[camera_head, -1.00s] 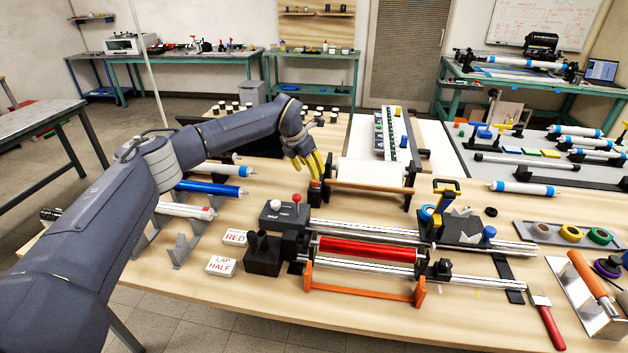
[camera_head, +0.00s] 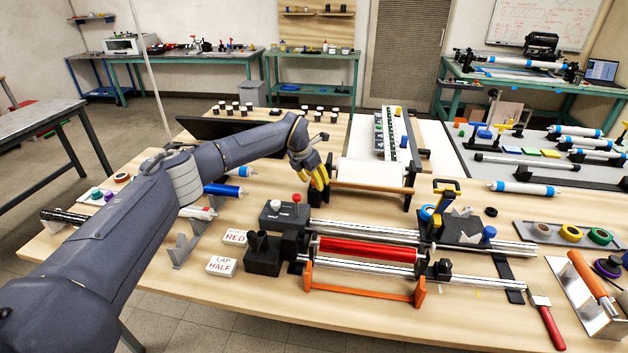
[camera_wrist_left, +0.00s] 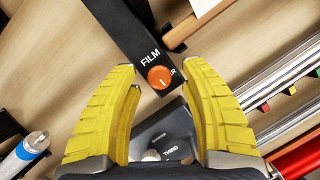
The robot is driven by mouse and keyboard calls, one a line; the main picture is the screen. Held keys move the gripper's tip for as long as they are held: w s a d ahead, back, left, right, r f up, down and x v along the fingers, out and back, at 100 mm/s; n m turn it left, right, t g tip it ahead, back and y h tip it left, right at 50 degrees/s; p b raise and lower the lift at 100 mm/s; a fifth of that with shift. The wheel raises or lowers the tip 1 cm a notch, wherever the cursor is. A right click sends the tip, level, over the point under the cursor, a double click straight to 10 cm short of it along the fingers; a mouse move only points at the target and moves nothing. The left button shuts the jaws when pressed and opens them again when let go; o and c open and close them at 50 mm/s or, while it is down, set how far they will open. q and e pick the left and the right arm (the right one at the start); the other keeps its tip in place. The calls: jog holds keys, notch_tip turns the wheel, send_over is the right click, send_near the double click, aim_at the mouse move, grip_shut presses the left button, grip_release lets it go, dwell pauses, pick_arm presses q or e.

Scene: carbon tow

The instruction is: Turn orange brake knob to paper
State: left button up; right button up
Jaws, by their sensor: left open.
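The orange brake knob (camera_wrist_left: 161,77) sits on a black block (camera_wrist_left: 130,35) in the left wrist view. A short pale mark is on the knob's face. My left gripper (camera_wrist_left: 160,90) is open, its yellow fingers on either side of the knob and apart from it. In the head view my left gripper (camera_head: 318,180) is over the block at the left end of the paper roll stand, and hides the knob. My right gripper is not in view.
A white paper roll (camera_head: 372,173) with a wooden bar lies right of my gripper. A grey box with a red-topped lever (camera_head: 285,215) and a red roll (camera_head: 367,249) on rails are nearer. A blue tube (camera_head: 222,189) lies to the left.

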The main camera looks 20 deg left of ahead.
pick_arm(q)
grip_shut()
jog(key=shift+s, duration=0.1)
dwell(0.5)
jog(key=n+y, duration=0.1)
jog(key=n, duration=0.2)
jog(key=n+y, duration=0.1)
jog(key=n, duration=0.1)
jog(key=shift+d+n, duration=0.2)
jog(key=shift+n, duration=0.2)
jog(key=n+y, duration=0.2)
jog(key=n, duration=0.3)
jog(key=shift+n+y, duration=0.3)
jog(key=shift+n, duration=0.1)
jog(key=c, duration=0.8)
grip_release()
jog(key=shift+c, duration=0.2)
jog(key=o, duration=1)
jog(key=shift+c, duration=0.2)
jog(key=shift+r, duration=0.1)
